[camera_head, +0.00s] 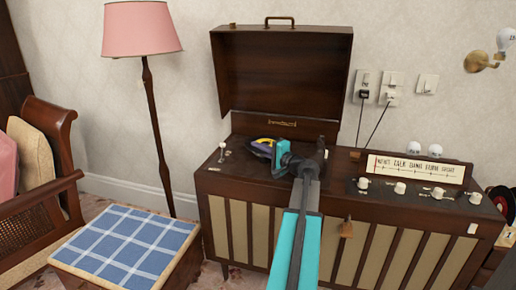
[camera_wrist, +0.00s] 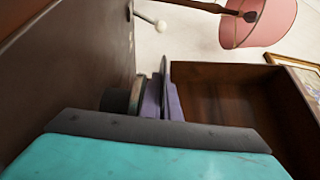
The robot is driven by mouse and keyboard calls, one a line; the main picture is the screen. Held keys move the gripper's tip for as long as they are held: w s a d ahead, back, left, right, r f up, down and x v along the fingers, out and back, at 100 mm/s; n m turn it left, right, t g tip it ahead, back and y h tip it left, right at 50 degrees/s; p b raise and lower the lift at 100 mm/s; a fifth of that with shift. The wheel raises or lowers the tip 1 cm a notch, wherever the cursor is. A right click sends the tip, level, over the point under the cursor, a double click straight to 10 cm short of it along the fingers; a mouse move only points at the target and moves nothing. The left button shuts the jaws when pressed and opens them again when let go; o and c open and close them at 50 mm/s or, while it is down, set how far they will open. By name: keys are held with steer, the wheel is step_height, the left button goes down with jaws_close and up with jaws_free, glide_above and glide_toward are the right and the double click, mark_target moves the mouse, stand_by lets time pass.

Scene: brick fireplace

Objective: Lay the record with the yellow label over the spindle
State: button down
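A small dark and purple disc shape with a yellow patch (camera_head: 264,142), apparently the yellow-labelled record, shows at the left side of the open console's deck, directly beside my gripper (camera_head: 285,158). In the wrist view a thin dark disc (camera_wrist: 166,82) stands edge-on beside a purple layer (camera_wrist: 151,98) and a round grey rim (camera_wrist: 137,92), which looks like the platter. My gripper's teal finger with its grey pad covers the lower part of these. I cannot tell whether the fingers close on the disc. The spindle is hidden.
The console's raised lid (camera_head: 283,75) stands behind the deck. A small white-topped lever (camera_head: 222,146) is left of the platter. White knobs (camera_head: 400,188) and a lettered panel (camera_head: 415,168) are to the right. A pink lamp (camera_head: 141,30) and a blue-checked stool (camera_head: 130,245) are at left.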

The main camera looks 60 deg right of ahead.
steer(key=shift+f, duration=0.2)
steer(key=c, duration=1.9)
jaws_free()
steer(key=shift+c, duration=0.2)
steer(key=shift+f, duration=0.1)
steer(key=shift+s+a+f, duration=0.15)
steer(key=shift+f, duration=0.05)
steer(key=v, duration=0.4)
steer(key=p+v, duration=0.1)
steer(key=v, duration=0.4)
steer(key=r+v, duration=0.1)
steer(key=v, duration=0.3)
steer(key=shift+s+p, duration=0.25)
steer(key=shift+p, duration=0.15)
steer(key=o, duration=0.6)
steer(key=shift+c, duration=0.2)
